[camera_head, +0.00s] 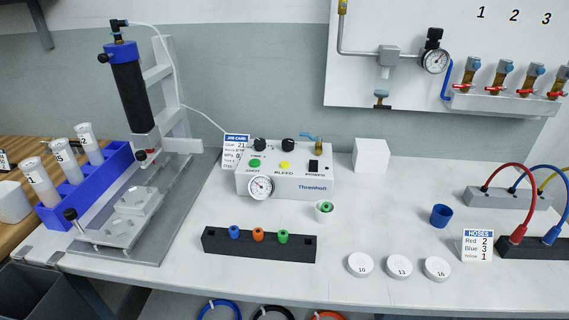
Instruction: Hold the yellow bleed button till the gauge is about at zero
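The yellow bleed button (284,165) sits on the top of the white Thremholt controller box (310,187), above the printed word BLEED. Nothing touches it. A green button (255,163) lies to its left and a black power switch (314,166) to its right. The round white gauge (260,187) is on the front left of the box; its needle is too small to read. Neither of my grippers shows in this view.
A job card (236,150) stands at the box's left corner. The dispensing stand (140,200) is at left. A white cube (371,155) stands at right.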

